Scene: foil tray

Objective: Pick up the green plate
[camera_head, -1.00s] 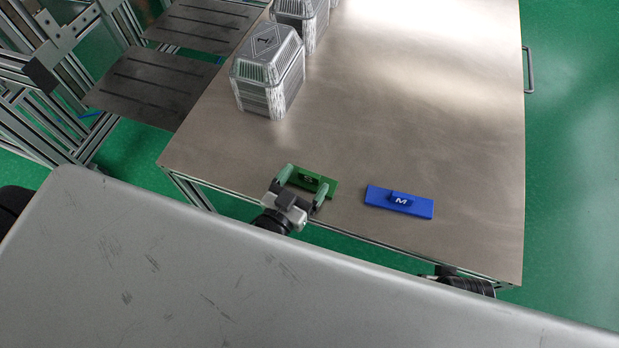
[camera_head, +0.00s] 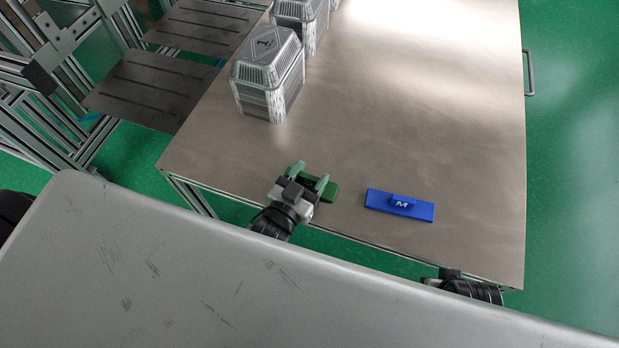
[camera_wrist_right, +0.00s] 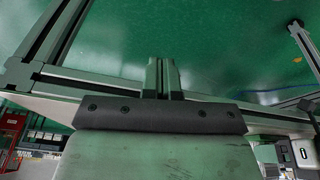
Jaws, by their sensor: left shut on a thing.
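The green plate (camera_head: 329,193) lies near the front edge of the metal table, partly hidden by my left gripper (camera_head: 309,176). The left gripper reaches over it from the front, its two pale green fingers shut on the plate's raised middle part. I cannot tell whether the plate is lifted off the table. My right gripper shows in the right wrist view (camera_wrist_right: 164,75), its two fingers close together with nothing seen between them. In the head view only part of the right arm shows at the table's front edge.
A blue plate marked M (camera_head: 378,199) lies to the right of the green plate. Stacked foil trays (camera_head: 268,72) stand at the back left of the table (camera_head: 420,130).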

